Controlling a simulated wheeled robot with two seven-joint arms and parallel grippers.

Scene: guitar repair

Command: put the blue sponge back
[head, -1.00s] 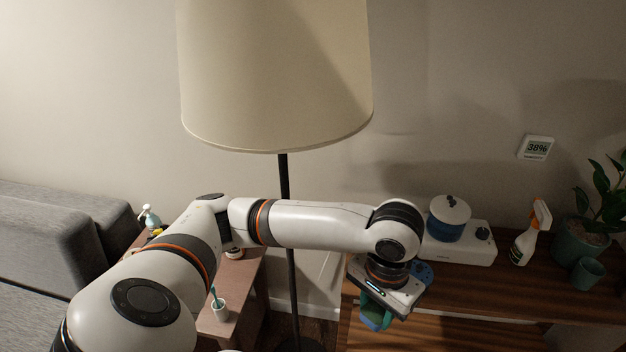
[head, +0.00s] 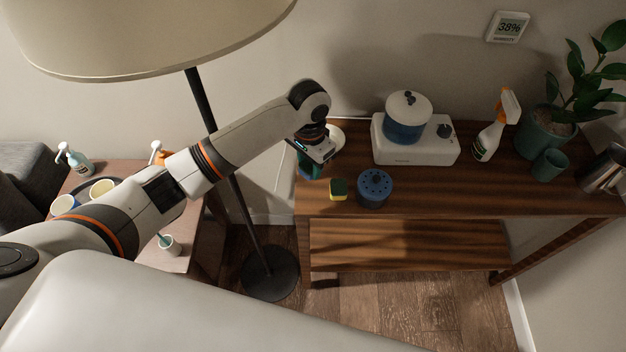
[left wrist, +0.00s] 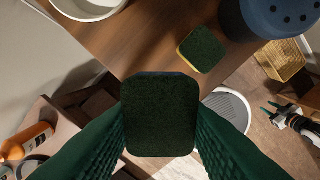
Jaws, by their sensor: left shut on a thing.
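My left gripper (head: 308,170) is shut on the blue sponge, at the left end of the wooden console table (head: 450,192) in the head view. In the left wrist view the blue sponge (left wrist: 160,115) sits between the green fingers, its dark green scouring face toward the camera and a blue edge showing. In the head view the gripper mostly hides it. My right gripper (left wrist: 277,112) shows small and open at the right of the left wrist view, low near the floor; the head view does not show it.
A yellow-and-green sponge (head: 338,189) and a blue holder with a holed top (head: 374,188) stand to the gripper's right. A white bowl (left wrist: 88,5) is close by. Behind are a white appliance (head: 415,150) and a spray bottle (head: 495,125). A lamp pole (head: 225,160) stands left.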

